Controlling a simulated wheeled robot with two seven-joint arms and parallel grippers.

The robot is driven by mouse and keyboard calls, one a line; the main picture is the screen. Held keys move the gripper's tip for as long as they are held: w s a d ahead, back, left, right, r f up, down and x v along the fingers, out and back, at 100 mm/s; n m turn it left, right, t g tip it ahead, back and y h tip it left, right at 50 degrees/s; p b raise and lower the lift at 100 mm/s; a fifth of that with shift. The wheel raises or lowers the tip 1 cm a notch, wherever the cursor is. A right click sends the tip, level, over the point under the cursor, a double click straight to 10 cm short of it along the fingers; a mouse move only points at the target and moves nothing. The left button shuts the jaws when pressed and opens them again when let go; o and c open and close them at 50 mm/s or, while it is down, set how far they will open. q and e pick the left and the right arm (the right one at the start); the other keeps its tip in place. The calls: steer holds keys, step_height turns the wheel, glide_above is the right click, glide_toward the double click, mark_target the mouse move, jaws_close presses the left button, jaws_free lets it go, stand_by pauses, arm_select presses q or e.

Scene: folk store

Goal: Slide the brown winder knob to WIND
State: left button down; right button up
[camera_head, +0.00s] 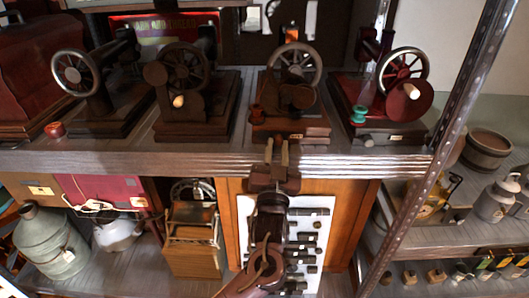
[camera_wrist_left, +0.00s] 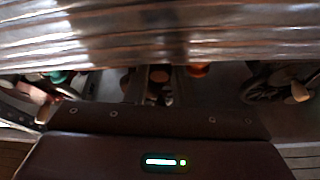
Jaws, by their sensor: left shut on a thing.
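The third sewing machine from the left (camera_head: 294,65), with a dark handwheel and a wooden base, stands on the upper shelf. A small brass plate (camera_head: 296,136) is on its base front; its lettering is too small to read. My left gripper (camera_head: 277,145) reaches up to the base front, left of this plate. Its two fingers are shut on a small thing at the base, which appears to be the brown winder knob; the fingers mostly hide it. In the left wrist view a dark round end (camera_wrist_left: 159,84) shows between the fingers. My right gripper is out of view.
A red spool (camera_head: 257,114) stands on the same machine. The machine to the right (camera_head: 403,68) has a green spool (camera_head: 359,114) and a grey knob (camera_head: 368,140). A metal post (camera_head: 440,150) slants at the right.

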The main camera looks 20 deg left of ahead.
arm_select(q)
steer(key=shift+d, duration=0.25)
steer(key=shift+a, duration=0.1)
steer(key=c, duration=1.6)
jaws_free()
steer(key=o, duration=0.4)
steer(key=shift+w+d, duration=0.1)
steer(key=shift+d, duration=0.15)
steer(key=shift+c, duration=0.2)
steer(key=shift+a, duration=0.15)
steer(key=shift+s+f, duration=0.25)
steer(key=shift+s, duration=0.05)
steer(key=b+v, duration=0.2)
steer(key=v, duration=0.5)
steer(key=shift+b, duration=0.35)
